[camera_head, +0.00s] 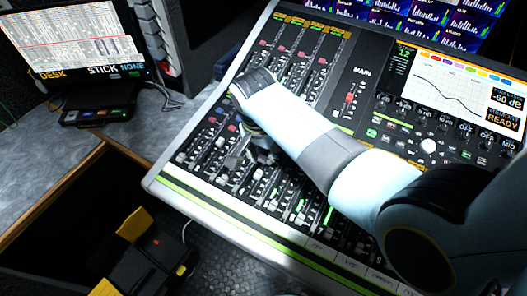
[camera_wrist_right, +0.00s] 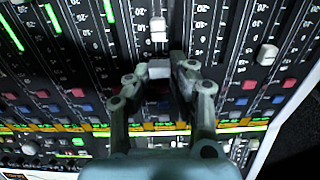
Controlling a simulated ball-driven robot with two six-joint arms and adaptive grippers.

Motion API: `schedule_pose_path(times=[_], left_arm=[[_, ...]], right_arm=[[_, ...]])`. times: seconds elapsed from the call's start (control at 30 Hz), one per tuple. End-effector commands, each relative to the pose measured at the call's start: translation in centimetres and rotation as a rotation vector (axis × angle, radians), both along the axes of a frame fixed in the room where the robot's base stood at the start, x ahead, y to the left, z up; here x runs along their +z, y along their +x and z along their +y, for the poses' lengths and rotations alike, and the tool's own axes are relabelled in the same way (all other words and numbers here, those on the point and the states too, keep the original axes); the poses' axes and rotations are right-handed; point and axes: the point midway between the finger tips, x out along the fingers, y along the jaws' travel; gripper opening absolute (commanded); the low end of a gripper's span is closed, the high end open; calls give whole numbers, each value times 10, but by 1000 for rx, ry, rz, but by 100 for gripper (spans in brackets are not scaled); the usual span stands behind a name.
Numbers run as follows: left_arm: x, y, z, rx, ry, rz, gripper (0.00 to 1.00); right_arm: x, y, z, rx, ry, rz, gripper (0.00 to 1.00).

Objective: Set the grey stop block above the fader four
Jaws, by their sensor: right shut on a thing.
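My right gripper (camera_head: 246,157) reaches down over the lower left part of the mixing console (camera_head: 268,236). In the right wrist view my right gripper (camera_wrist_right: 160,72) is shut on the small grey stop block (camera_wrist_right: 159,69), held between its fingertips close over the console face. A white fader cap (camera_wrist_right: 158,30) lies just beyond the block, in line with it and apart from it. Which fader number this is, I cannot read. Whether the block touches the panel, I cannot tell. In the head view the block is too small to make out. My left gripper is not in view.
Another fader cap (camera_wrist_right: 268,54) stands to the right in the wrist view. Rows of red and blue buttons lie near the fingers. A laptop-like screen (camera_head: 85,38) stands on the grey desk (camera_head: 60,155) at left. Meter screens line the console's back.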

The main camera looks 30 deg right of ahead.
Motion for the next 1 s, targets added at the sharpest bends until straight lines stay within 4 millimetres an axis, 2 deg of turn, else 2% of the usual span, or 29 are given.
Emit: schedule_pose_path(times=[1.0], left_arm=[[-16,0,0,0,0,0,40]], right_arm=[[-24,2,-3,0,0,0,0]])
